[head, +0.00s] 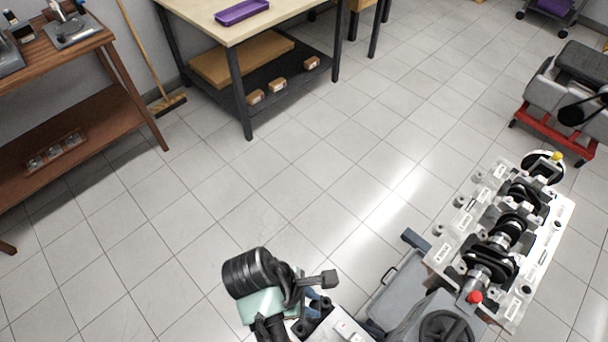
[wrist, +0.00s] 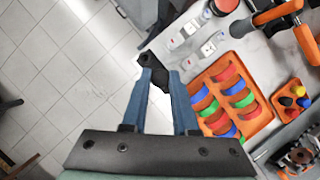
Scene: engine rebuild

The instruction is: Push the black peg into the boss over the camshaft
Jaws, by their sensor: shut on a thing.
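My gripper (head: 314,298) is low in the middle of the head view, with blue fingers. In the wrist view, my gripper (wrist: 160,86) is shut on a small black piece, the black peg (wrist: 148,62), whose end sticks out past the fingertips. Below the held peg is pale floor and the edge of a light work surface; the peg looks apart from both. The engine block (head: 440,250) stands to the right in the head view, away from my gripper, with dark shaft lobes along its open top. I cannot make out the boss.
In the wrist view, an orange tray (wrist: 205,79) of coloured curved pieces and an orange holder (wrist: 276,103) of coloured pegs lie to the right of the fingers. An orange clamp-like tool (wrist: 280,12) is beyond. A wooden-topped table (head: 215,30) stands at the back; open tiled floor lies between.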

